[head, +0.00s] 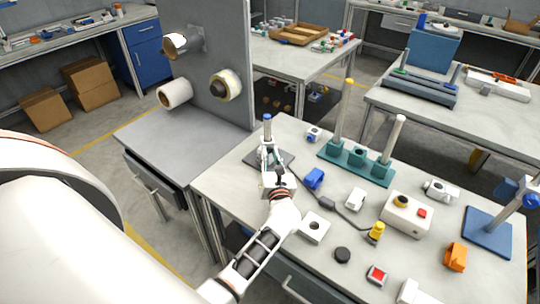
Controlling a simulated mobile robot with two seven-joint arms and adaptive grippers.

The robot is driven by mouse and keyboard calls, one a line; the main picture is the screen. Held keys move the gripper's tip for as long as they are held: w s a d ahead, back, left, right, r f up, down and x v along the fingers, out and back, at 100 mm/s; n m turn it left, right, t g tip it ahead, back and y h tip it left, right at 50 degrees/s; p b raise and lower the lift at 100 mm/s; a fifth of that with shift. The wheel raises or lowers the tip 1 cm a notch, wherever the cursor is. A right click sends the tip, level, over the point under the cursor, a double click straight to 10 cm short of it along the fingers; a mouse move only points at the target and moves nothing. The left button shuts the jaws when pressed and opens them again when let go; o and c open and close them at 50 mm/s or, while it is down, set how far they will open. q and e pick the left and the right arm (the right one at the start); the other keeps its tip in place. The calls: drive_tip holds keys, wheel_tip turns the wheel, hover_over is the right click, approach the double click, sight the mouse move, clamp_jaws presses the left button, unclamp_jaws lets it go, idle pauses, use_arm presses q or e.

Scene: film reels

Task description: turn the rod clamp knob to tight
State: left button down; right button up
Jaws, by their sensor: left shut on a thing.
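A slim rod with a blue cap (267,118) stands upright on a dark flat base (285,157) at the left end of the light workbench. My left gripper (268,158) is at this rod, part-way up it, with my white arm reaching in from below. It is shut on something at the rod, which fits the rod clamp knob. The fingers hide the knob, so how it is turned cannot be seen. My right gripper is not in view.
A teal stand with posts (357,163), a blue block (314,178), a white box with a red button (407,214) and an orange part (455,257) stand on the bench. A grey upright panel (215,60) with rolls rises behind the left side table.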

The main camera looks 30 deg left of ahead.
use_arm(q)
drive_tip(key=shift+m, duration=1)
drive_tip(key=c, duration=1.9)
unclamp_jaws()
drive_tip(key=shift+v, duration=3.8)
